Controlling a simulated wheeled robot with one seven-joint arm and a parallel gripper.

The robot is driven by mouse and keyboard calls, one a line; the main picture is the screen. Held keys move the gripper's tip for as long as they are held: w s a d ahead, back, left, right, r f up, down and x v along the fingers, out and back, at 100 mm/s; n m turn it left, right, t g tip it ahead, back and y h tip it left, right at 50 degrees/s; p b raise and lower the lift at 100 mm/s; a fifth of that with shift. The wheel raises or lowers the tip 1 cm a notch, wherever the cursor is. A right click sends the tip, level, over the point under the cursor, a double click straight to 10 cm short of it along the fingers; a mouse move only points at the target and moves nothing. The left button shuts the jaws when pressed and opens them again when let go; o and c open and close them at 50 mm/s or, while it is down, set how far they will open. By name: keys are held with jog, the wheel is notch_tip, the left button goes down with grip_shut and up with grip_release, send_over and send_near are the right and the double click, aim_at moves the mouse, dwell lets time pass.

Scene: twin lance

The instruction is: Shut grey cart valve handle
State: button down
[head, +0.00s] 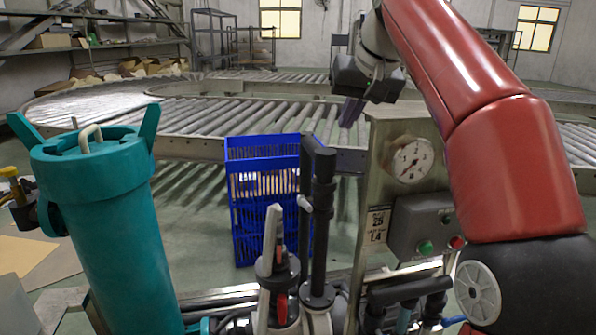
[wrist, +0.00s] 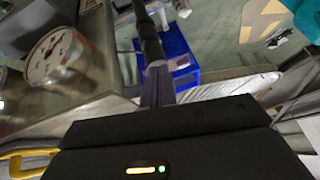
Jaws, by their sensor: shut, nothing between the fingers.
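A light grey lever (head: 270,239), which looks like the valve handle, stands nearly upright on the cart's piping in the head view. Red parts show beside and below it. My gripper (head: 349,118) is up and to the right of the lever, well apart from it, beside the gauge panel. Its fingers point down and are shut and empty. In the wrist view the closed fingers (wrist: 158,84) show in front of a dark pipe; I cannot tell whether they touch it. I cannot make out the lever clearly in the wrist view.
A black upright pipe (head: 321,215) stands just right of the lever. A teal canister (head: 108,225) is at the left. The panel with a gauge (head: 409,160) and buttons is at the right. A blue crate (head: 262,222) and roller conveyor (head: 230,115) lie behind. Space above the lever is clear.

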jog(key=r, duration=0.1)
jog(key=b, duration=0.4)
send_over(307, 203)
jog(key=d, duration=0.1)
notch_tip(307, 203, down, 17)
jog(key=shift+s+a+f+b, duration=0.15)
jog(key=shift+f+b, duration=0.1)
jog(key=shift+f, duration=0.4)
jog(key=shift+s+d+f+b, duration=0.15)
jog(key=shift+f+b, duration=0.1)
jog(key=shift+f, duration=0.35)
jog(key=shift+s+a+f+b, duration=0.15)
jog(key=shift+f+b, duration=0.1)
jog(key=shift+f, duration=0.4)
jog(key=shift+s+f+b, duration=0.15)
jog(key=shift+f+b, duration=0.35)
jog(key=shift+b, duration=0.7)
jog(key=t+b, duration=0.1)
jog(key=b, duration=0.1)
jog(key=f+t+b, duration=0.1)
jog(key=b, duration=0.1)
jog(key=s+y+b, duration=0.1)
jog(key=b, duration=0.1)
jog(key=shift+d+f+t+b, duration=0.2)
jog(key=shift+f+t+b, duration=0.1)
jog(key=shift+t, duration=0.1)
jog(key=shift+r+b, duration=0.15)
jog(key=shift+b, duration=0.2)
jog(key=shift+r, duration=0.2)
